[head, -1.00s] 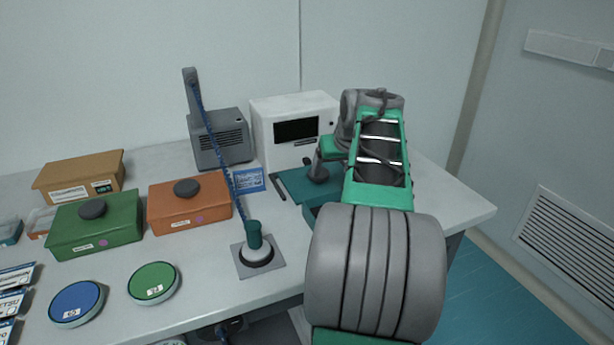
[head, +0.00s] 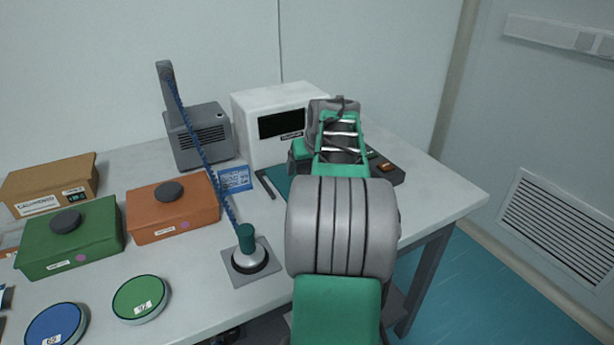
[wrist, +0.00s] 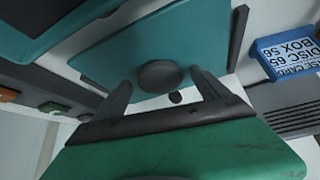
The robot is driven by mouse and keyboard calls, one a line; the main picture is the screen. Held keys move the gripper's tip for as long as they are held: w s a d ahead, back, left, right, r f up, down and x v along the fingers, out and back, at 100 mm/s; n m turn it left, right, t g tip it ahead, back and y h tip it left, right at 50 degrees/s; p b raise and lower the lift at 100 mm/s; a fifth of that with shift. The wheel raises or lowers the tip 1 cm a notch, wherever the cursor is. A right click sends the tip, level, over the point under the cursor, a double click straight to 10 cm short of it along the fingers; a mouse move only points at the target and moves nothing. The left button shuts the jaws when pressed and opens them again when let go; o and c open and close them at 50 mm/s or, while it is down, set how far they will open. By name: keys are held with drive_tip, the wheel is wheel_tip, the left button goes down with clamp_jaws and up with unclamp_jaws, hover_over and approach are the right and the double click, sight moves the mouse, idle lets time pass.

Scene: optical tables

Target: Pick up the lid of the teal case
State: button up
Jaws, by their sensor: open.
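The teal case is mostly hidden behind my arm in the head view; only a strip of teal surface (head: 278,181) shows left of the arm. In the wrist view the flat teal lid (wrist: 112,62) fills the upper middle, with a round dark knob (wrist: 160,76) on it. My gripper (wrist: 160,80) is open, its two dark fingers on either side of the knob in the picture. I cannot tell whether the fingers touch the knob or how far above the lid they are. In the head view the fingers are hidden by my arm.
A white box-shaped device (head: 262,150) stands behind, with a blue card (head: 235,179) and a dark bar (head: 265,185) near it. A dark device with orange buttons (head: 388,167) is to the right. A corded teal-handled tool (head: 246,240) and orange case (head: 172,212) are left.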

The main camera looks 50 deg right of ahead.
drive_tip(key=shift+c, duration=0.3)
drive_tip(key=c, duration=1.6)
